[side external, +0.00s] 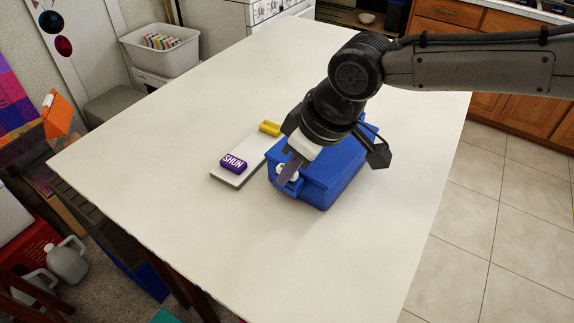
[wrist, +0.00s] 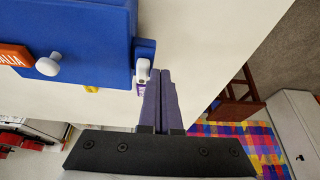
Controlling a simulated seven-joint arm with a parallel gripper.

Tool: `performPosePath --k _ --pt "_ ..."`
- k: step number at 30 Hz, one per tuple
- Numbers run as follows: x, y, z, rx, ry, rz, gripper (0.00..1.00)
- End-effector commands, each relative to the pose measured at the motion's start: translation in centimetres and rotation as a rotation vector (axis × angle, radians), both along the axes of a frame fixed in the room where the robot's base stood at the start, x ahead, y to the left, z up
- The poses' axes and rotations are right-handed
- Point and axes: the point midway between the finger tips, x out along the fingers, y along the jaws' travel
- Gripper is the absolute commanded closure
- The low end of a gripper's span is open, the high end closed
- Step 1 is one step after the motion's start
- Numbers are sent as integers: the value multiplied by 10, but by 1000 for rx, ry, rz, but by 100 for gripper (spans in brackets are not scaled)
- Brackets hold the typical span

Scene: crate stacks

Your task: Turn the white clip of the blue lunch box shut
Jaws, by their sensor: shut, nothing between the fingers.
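The blue lunch box (side external: 330,182) stands on the white table, partly hidden under my arm. In the wrist view the blue box (wrist: 75,25) fills the upper left, with a white knob (wrist: 47,65) and an orange label (wrist: 15,57) on it. The white clip (wrist: 143,71) is at the box's near end, by a small blue tab. In the side view the clip (side external: 294,178) is partly covered by my fingers. My gripper (side external: 285,183) is shut and empty. In the wrist view its fingertips (wrist: 160,72) are just right of the clip, touching or nearly so.
A flat pale board (side external: 225,180) lies left of the box, with a purple block marked SHUN (side external: 233,162) on it. A yellow item (side external: 270,128) is near its far end. The white table (side external: 210,230) is clear in front and to the left.

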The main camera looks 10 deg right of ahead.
Motion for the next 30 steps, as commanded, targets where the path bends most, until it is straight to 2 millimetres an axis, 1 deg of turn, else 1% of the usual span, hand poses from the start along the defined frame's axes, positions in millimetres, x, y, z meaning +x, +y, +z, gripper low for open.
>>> performPosePath --k 30 --pt "6 -6 0 1 0 -1 100"
